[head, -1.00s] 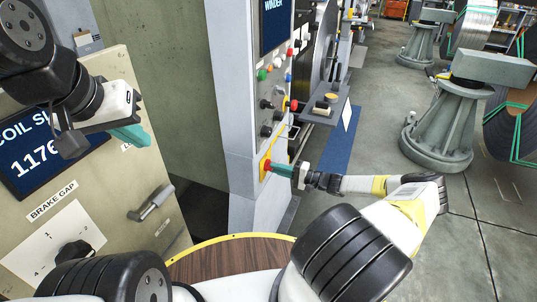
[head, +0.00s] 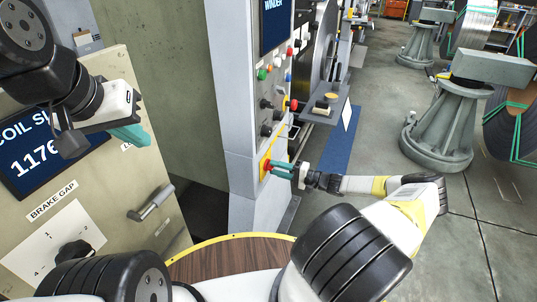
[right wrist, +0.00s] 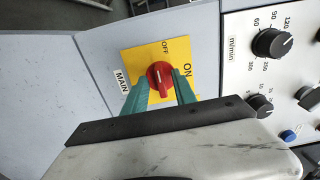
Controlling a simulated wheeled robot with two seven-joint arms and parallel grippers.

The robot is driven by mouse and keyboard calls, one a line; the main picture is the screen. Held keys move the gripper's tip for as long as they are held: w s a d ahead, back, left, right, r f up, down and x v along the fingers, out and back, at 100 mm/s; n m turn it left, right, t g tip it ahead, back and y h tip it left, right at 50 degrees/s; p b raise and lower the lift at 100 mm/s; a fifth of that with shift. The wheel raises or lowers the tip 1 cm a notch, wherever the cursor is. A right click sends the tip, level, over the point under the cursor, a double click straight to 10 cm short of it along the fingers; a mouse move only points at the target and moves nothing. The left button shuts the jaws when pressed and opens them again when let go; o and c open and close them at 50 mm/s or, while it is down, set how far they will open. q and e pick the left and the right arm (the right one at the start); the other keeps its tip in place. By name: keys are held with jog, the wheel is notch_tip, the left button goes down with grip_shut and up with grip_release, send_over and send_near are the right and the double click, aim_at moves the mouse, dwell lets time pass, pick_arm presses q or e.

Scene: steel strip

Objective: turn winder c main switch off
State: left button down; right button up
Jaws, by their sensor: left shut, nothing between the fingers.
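The winder's main switch is a red knob (right wrist: 160,76) on a yellow plate (right wrist: 143,57), with a MAIN label beside it and ON and OFF marked on the plate. The yellow plate also shows in the head view (head: 264,167) low on the grey cabinet. My right gripper (right wrist: 160,82) is open at the switch, with one teal finger on each side of the red knob. Whether the fingers touch the knob I cannot tell. The knob's exact pointing is hard to read. My left gripper (head: 132,137) is shut and empty, in front of the beige panel at the left.
The grey winder cabinet (head: 240,100) carries buttons and black knobs (right wrist: 271,43) near the switch. A small shelf (head: 327,106) juts out right of the cabinet. The beige panel (head: 115,200) with a dial stands at the left. Open floor (head: 380,240) lies to the right.

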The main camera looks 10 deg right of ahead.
jog(key=v, duration=0.7)
jog(key=shift+s+d, duration=0.25)
jog(key=shift+d, duration=0.05)
jog(key=s+a+r+n+g+h, duration=0.3)
jog(key=r, duration=0.5)
jog(key=s+a+r+n+g+h, duration=0.2)
jog(key=s+a+r+g+h, duration=0.15)
jog(key=r, duration=0.45)
jog(key=s+a+r+n+g+h, duration=0.2)
jog(key=s+a+r+n+g, duration=0.15)
jog(key=r, duration=0.35)
jog(key=s+a+r+m+t+h, duration=0.1)
jog(key=s+r+t+h, duration=0.3)
jog(key=s+r, duration=1.4)
jog(key=shift+s+a+r+t, duration=0.15)
jog(key=shift+a+r+t, duration=0.15)
jog(key=shift+r+t, duration=0.7)
